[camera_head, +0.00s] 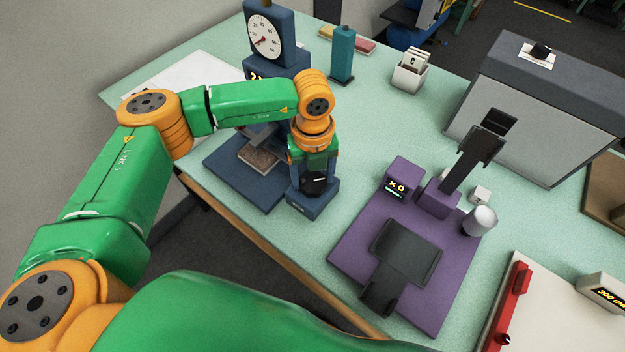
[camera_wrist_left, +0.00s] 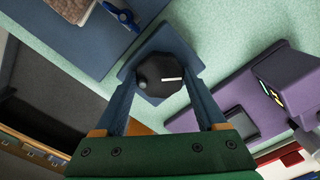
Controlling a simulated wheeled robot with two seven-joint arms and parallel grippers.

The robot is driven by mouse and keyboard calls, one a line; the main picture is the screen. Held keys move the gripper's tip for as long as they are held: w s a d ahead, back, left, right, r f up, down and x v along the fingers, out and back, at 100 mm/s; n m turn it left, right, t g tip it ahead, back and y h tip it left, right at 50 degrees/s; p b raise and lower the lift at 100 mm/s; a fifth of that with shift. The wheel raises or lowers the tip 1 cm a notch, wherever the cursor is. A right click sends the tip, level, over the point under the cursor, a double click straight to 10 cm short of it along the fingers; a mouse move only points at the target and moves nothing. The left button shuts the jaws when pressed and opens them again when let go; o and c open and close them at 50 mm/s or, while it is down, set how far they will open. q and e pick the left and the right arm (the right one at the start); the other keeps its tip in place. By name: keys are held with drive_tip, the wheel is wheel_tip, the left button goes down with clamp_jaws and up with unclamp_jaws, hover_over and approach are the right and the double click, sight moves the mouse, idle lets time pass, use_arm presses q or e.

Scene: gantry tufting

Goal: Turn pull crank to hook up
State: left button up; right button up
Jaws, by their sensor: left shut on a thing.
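The pull crank appears as a black faceted knob (camera_wrist_left: 158,76) with a white mark, on a small blue block (camera_head: 312,204) at the front right of the blue dial machine's base. My left gripper (camera_head: 314,184) points down over this block. In the left wrist view the two fingers (camera_wrist_left: 160,80) stand on either side of the knob, shut on it. The white mark points to the right in that view. In the head view the gripper and wrist mostly hide the knob. The hook cannot be made out behind my arm. My right gripper is not in view.
The dial machine (camera_head: 269,30) stands behind my left forearm, with a brownish sample (camera_head: 260,156) on its base. A purple device (camera_head: 345,240) with dark plates stands to the right. A teal block (camera_head: 342,52), a card box (camera_head: 410,72) and a large grey box (camera_head: 530,105) stand farther back.

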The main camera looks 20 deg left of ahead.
use_arm(q)
drive_tip(key=m+b, duration=0.5)
drive_tip(key=m, duration=0.1)
drive_tip(key=shift+f, duration=0.2)
drive_tip(key=m+b, duration=0.2)
drive_tip(key=m, duration=0.1)
drive_tip(key=m+b, duration=0.2)
drive_tip(key=m, duration=0.1)
drive_tip(key=shift+r+m, duration=0.1)
drive_tip(key=shift+m, duration=0.2)
drive_tip(key=m+b, duration=0.1)
drive_tip(key=m, duration=0.1)
drive_tip(key=shift+r+m, duration=0.1)
drive_tip(key=shift+m, duration=0.3)
drive_tip(key=m+b, duration=0.1)
drive_tip(key=m, duration=0.2)
drive_tip(key=shift+m, duration=0.3)
drive_tip(key=m, duration=0.3)
drive_tip(key=shift+r+m, duration=0.1)
drive_tip(key=shift+m, duration=0.2)
drive_tip(key=m, duration=0.3)
drive_tip(key=shift+m+b, duration=0.3)
drive_tip(key=m, duration=1.2)
drive_tip(key=shift+m, duration=0.4)
drive_tip(key=m, duration=1.2)
drive_tip(key=shift+m+p, duration=0.3)
drive_tip(key=shift+m, duration=0.1)
